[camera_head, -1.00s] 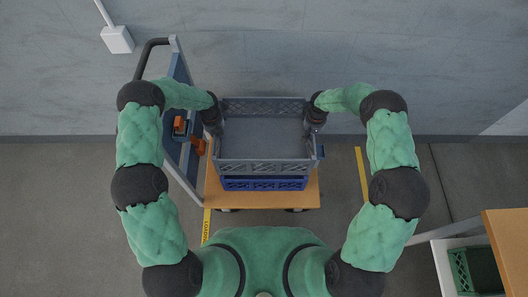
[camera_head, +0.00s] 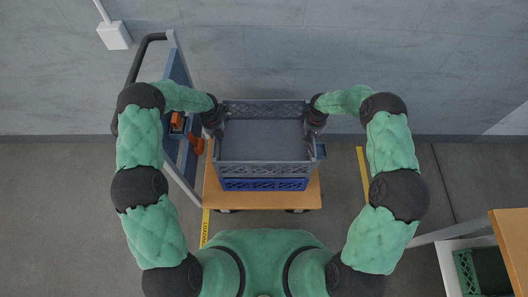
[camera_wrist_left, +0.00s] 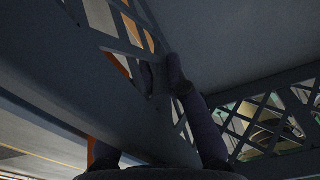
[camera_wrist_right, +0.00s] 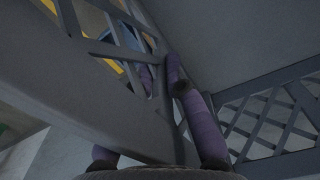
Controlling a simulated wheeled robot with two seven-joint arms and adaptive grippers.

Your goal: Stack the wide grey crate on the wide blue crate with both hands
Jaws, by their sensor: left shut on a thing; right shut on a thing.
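The wide grey crate (camera_head: 263,170) is in the middle of the head view, level and directly above the wide blue crate (camera_head: 265,184). Only the blue crate's front wall shows below it; I cannot tell whether the two touch. My left gripper (camera_head: 217,130) is shut on the grey crate's left wall, and in the left wrist view its fingers (camera_wrist_left: 165,75) straddle the lattice. My right gripper (camera_head: 311,130) is shut on the right wall, and its fingers (camera_wrist_right: 175,75) show in the right wrist view. The grey crate looks empty.
The blue crate stands on a wooden-topped cart (camera_head: 262,201). A blue panel with a dark handle (camera_head: 178,110) stands at its left, with orange items (camera_head: 196,144) near it. A wooden table (camera_head: 512,235) and a green crate (camera_head: 482,272) are at lower right.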

